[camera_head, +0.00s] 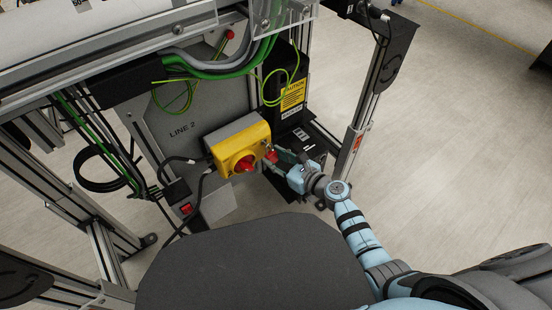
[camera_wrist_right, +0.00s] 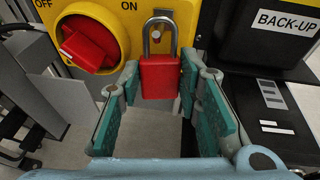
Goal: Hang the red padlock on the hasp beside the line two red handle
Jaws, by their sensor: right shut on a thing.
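The red padlock (camera_wrist_right: 160,76) is upright between the fingertips of my right gripper (camera_wrist_right: 166,84), its steel shackle pointing up. The shackle overlaps the right edge of the yellow switch box (camera_wrist_right: 188,20) in the right wrist view. I cannot tell whether it is through the hasp, which I cannot make out clearly behind it. The red handle (camera_wrist_right: 88,47) is just left of the padlock, on the box face between OFF and ON. In the head view, my right gripper (camera_head: 279,158) holds the padlock (camera_head: 271,155) close beside the red handle (camera_head: 245,163). My left gripper is not in view.
The box is mounted on a grey panel marked LINE 2 (camera_head: 190,112). A black BACK-UP unit (camera_wrist_right: 268,35) stands right of it. Green cables (camera_head: 235,68) hang above. A metal post (camera_head: 365,110) rises right of my gripper. Open floor (camera_head: 450,130) lies further right.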

